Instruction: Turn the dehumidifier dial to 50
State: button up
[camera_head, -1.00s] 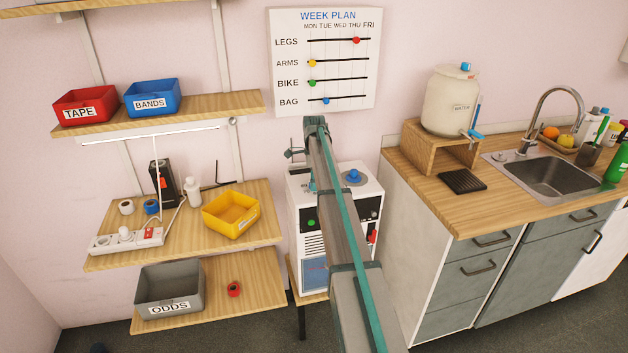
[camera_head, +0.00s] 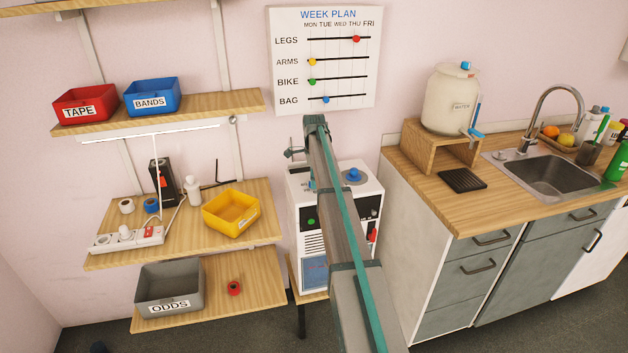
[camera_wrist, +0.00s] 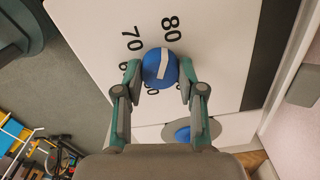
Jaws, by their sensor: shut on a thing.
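The dehumidifier (camera_head: 370,195) is a white box with a dark front panel, partly hidden behind my arm in the head view. In the wrist view, my gripper (camera_wrist: 160,68) is shut on a blue dial (camera_wrist: 161,58) with a white bar across it. The fingers touch its left and right sides. Black numbers 70 (camera_wrist: 131,39) and 80 (camera_wrist: 171,28) show beyond the dial; other numbers are partly covered by dial and fingers. The bar runs nearly up and down in the picture, its upper end toward the gap between 70 and 80, nearer 80. The head view hides this dial.
A second blue knob (camera_wrist: 183,134) on a grey disc sits beside the held dial; it also shows in the head view (camera_head: 353,175). Shelves with bins (camera_head: 170,285) stand left, a counter (camera_head: 420,170) with sink right. The week plan board (camera_head: 324,60) hangs behind.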

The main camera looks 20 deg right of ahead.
jog(key=n, duration=0.4)
jog(key=shift+n, duration=0.3)
jog(key=n, duration=1.2)
jog(key=shift+n, duration=0.3)
jog(key=n, duration=0.4)
jog(key=shift+n, duration=0.3)
jog(key=n, duration=0.4)
jog(key=shift+n, duration=0.3)
jog(key=n, duration=0.8)
jog(key=shift+n, duration=0.4)
